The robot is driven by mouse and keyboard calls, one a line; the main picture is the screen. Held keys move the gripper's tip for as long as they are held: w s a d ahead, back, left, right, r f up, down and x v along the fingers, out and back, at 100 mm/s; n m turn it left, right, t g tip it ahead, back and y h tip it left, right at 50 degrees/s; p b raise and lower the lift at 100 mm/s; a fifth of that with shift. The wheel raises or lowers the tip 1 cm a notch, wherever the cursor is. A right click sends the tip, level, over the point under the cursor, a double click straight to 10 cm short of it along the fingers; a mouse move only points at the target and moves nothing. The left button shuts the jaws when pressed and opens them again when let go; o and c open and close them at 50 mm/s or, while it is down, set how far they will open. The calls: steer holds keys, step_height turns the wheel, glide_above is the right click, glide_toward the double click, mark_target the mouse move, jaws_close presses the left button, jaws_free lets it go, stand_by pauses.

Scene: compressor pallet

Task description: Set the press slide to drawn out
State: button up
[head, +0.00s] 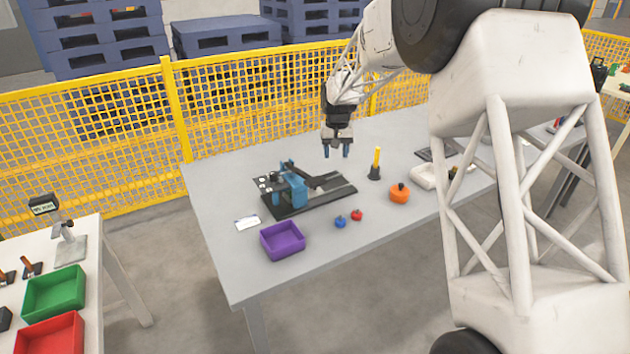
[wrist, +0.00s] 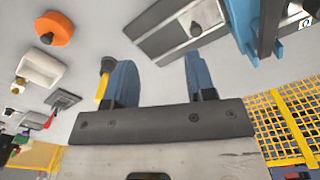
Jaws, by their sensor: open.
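The press has a blue frame (head: 290,187) on a black base (head: 285,210), standing on the grey table. In the wrist view, the grey slide (wrist: 178,22) and a dark knob (wrist: 195,28) show at the top, next to the blue press frame (wrist: 257,28). My gripper (head: 337,152) is open and empty, above the table behind and to the right of the press. Its two blue fingers (wrist: 160,80) are apart in the wrist view and touch nothing. How far out the slide stands is hard to tell.
A yellow peg in a dark holder (head: 375,166), an orange round part (head: 399,193) and a white tray (head: 424,177) stand right of the press. A purple bin (head: 282,241), a blue part (head: 340,222) and a red part (head: 357,215) lie in front. A yellow fence (head: 240,110) runs behind.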

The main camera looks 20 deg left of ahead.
steer(key=shift+n, duration=0.3)
steer(key=w+a+f, duration=0.1)
steer(key=a+f, duration=0.1)
steer(key=w+a+f, duration=0.1)
steer(key=a+f, duration=0.2)
steer(key=w+a+f, duration=0.1)
steer(key=a+f, duration=0.1)
steer(key=a, duration=0.1)
steer(key=shift+w+f, duration=0.2)
steer(key=shift+w, duration=0.15)
steer(key=shift+f, duration=0.1)
steer(key=shift+f, duration=3.8)
jaws_close()
